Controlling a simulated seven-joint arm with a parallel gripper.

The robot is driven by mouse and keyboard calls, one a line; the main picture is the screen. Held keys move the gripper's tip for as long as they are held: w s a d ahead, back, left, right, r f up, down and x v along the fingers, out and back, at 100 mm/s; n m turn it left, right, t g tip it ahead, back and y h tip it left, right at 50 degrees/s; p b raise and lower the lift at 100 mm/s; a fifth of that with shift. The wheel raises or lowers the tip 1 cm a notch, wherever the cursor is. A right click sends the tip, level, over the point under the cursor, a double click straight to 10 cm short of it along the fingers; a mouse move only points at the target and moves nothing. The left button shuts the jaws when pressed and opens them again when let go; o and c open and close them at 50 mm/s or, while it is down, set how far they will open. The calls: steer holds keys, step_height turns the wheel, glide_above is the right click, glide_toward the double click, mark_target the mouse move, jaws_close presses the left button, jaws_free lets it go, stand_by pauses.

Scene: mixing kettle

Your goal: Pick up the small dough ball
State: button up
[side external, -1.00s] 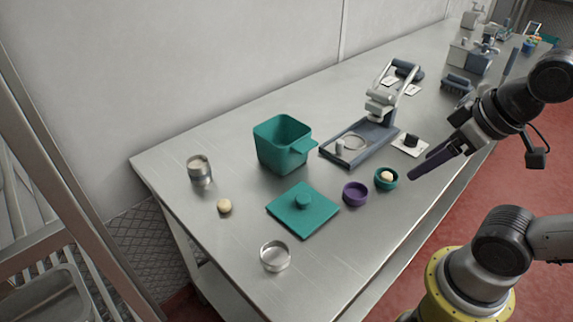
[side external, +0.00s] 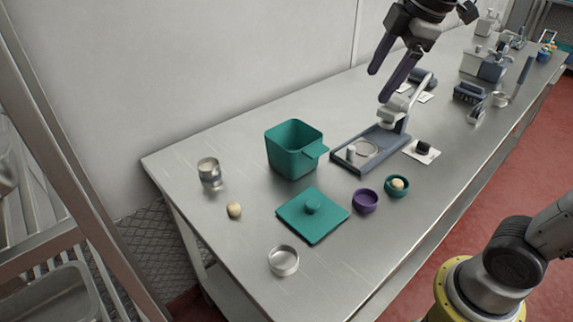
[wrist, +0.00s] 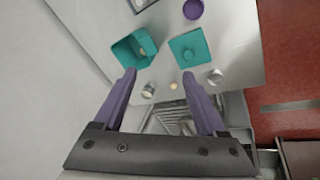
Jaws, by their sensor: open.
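A small tan dough ball (side external: 234,210) lies on the bare metal table near its left end. It also shows in the wrist view (wrist: 173,86), small and far below the fingers. Another pale ball (side external: 398,184) sits in a small teal bowl (side external: 389,193) to the right; I cannot tell for sure which one is the smaller. My gripper (side external: 378,85) is high at the back of the table, above the press. Its two dark purple fingers are apart and empty, also in the wrist view (wrist: 160,73).
A teal square container (side external: 291,150), a teal lid (side external: 312,217), a purple bowl (side external: 365,201) and a blue-grey press (side external: 365,160) stand mid-table. A metal tin (side external: 209,173) is behind the tan ball; a metal ring (side external: 283,261) is at the front. The wall runs close behind.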

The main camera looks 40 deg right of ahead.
steer(key=w+a+f+n+g, duration=0.1)
steer(key=w+f+n, duration=0.15)
steer(key=w, duration=0.55)
steer(key=w+f+n+g, duration=0.15)
steer(key=w+f, duration=0.25)
steer(key=w, duration=0.4)
steer(key=shift+g, duration=0.85)
steer(key=w+f, duration=0.1)
steer(key=f, duration=0.4)
steer(key=w+f, duration=0.2)
steer(key=f, duration=0.3)
steer(key=w+a+f, duration=0.1)
steer(key=f, duration=0.5)
steer(key=shift+w+f, duration=0.1)
steer(key=shift+w, duration=0.3)
steer(key=shift+w+a+f, duration=0.1)
steer(key=shift+a+f, duration=0.05)
steer(key=shift+f, duration=0.95)
steer(key=shift+s+a+f, duration=0.1)
steer(key=shift+a+f, duration=0.1)
steer(key=shift+f, duration=0.85)
steer(key=shift+w+a+f, duration=0.1)
steer(key=shift+a+f, duration=0.05)
steer(key=shift+f, duration=0.95)
jaws_close()
